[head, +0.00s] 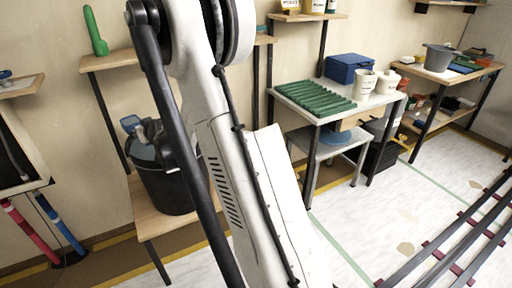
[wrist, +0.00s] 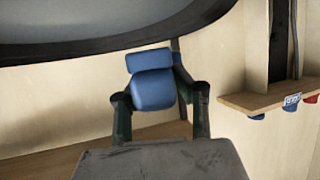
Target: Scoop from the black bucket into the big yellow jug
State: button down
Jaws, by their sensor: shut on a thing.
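The black bucket (head: 172,188) stands upright on a wooden bench at the left in the head view. My arm hides its right side, and its contents cannot be made out. A small blue-grey piece (head: 131,122) shows at its back left rim; I cannot tell what it belongs to. In the wrist view my gripper (wrist: 160,98) is shut on a blue handle (wrist: 154,90), seemingly the scoop's. The rest of that tool is not clear. My gripper cannot be made out in the head view. I cannot identify a big yellow jug in either view.
A wide dark-rimmed curved surface (wrist: 90,28) fills the top of the wrist view. A wooden shelf (wrist: 265,102) is at its right. In the head view a green bottle (head: 95,32) stands on a shelf, and a table (head: 318,117) carries a green ridged mat (head: 312,98).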

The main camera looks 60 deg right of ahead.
jog(key=s+d+f+b, duration=0.1)
jog(key=s+d, duration=0.3)
jog(key=d, duration=0.9)
jog(key=s+d+b, duration=0.1)
jog(key=s+d, duration=0.3)
jog(key=d, duration=0.8)
jog(key=s+d+f+m+y+b, duration=0.1)
jog(key=s+d+f+m, duration=0.1)
jog(key=s+d, duration=0.4)
jog(key=s+d+f+m+y+b, duration=0.1)
jog(key=s+d+f, duration=0.4)
jog(key=s, duration=0.5)
jog(key=s+d+f+m+y+b, duration=0.1)
jog(key=s+d+f+m, duration=0.1)
jog(key=s+d+f, duration=0.2)
jog(key=shift+s+d+m+t+y, duration=0.2)
jog(key=shift+s+d, duration=0.65)
jog(key=shift+s, duration=0.25)
jog(key=shift+s+d+m+t+y, duration=0.2)
jog(key=shift+s+d, duration=0.6)
jog(key=shift+s, duration=0.25)
jog(key=shift+s+d+f+m+t+y+b, duration=0.15)
jog(key=shift+f+m+t+b, duration=0.6)
jog(key=shift+m, duration=2)
jog(key=shift+f+m+t+y+b, duration=0.25)
jog(key=shift+m+t+b, duration=0.9)
jog(key=shift+m, duration=1.55)
jog(key=shift+s+d+f+m+t+y+b, duration=0.15)
jog(key=shift+f+m+t+b, duration=0.35)
jog(key=shift+m+b, duration=1.6)
